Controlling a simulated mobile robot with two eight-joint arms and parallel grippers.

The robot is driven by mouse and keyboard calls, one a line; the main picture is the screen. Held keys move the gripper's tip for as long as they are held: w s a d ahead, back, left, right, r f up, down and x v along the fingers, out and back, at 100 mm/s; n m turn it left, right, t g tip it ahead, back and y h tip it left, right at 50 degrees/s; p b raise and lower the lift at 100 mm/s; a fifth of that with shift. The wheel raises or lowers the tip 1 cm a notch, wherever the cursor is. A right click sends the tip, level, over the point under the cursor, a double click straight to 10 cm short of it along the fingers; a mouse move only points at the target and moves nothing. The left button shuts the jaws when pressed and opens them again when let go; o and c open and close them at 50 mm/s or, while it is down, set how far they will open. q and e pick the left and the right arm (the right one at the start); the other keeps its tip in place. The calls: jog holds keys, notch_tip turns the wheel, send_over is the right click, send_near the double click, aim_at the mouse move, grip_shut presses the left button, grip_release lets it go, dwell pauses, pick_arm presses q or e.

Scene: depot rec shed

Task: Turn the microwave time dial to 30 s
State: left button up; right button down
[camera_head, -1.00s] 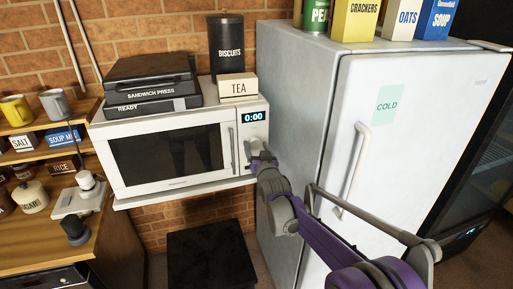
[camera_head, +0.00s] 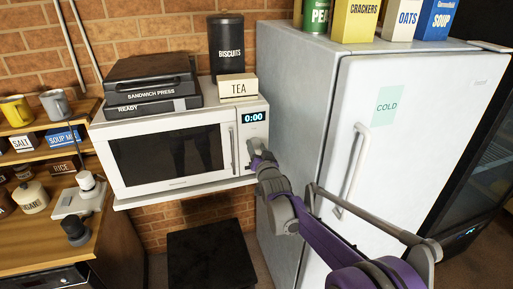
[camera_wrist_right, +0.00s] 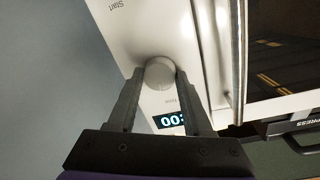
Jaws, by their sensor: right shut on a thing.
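The white microwave (camera_head: 170,155) stands on a shelf against the brick wall, its door shut. Its display (camera_head: 254,117) reads 0:00; part of that display (camera_wrist_right: 172,121) also shows in the right wrist view. The round grey time dial (camera_wrist_right: 160,72) sits on the control panel below the display, with the word Time printed beside it. My right gripper (camera_head: 254,155) is at the panel. In the right wrist view its fingers (camera_wrist_right: 158,78) are shut on the dial, one at each side. In the head view the gripper mostly hides the dial. My left gripper is not in view.
A sandwich press (camera_head: 150,84), a tea box (camera_head: 238,87) and a biscuits tin (camera_head: 226,45) stand on the microwave. A white fridge (camera_head: 410,130) is close on the right. The microwave door handle (camera_wrist_right: 238,60) runs beside my right finger.

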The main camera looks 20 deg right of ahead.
jog(key=shift+m, duration=1.5)
jog(key=shift+c, duration=1.6)
grip_release()
jog(key=s, duration=1.1)
jog(key=shift+r+b, duration=0.2)
jog(key=shift+b, duration=0.2)
jog(key=shift+a, duration=0.15)
jog(key=s+a+f+n+g+p, duration=0.1)
jog(key=s+f+g, duration=0.3)
jog(key=s, duration=0.8)
jog(key=s+f+n+g+p, duration=0.2)
jog(key=s+f+n+g, duration=0.2)
jog(key=s, duration=0.7)
jog(key=s+a+f+n+g+p, duration=0.1)
jog(key=s+f+n+g, duration=0.2)
jog(key=s, duration=0.9)
notch_tip(320, 180, down, 2)
jog(key=shift+s+a+g+y+p, duration=0.3)
jog(key=shift+g+p, duration=0.05)
jog(key=shift+g, duration=0.35)
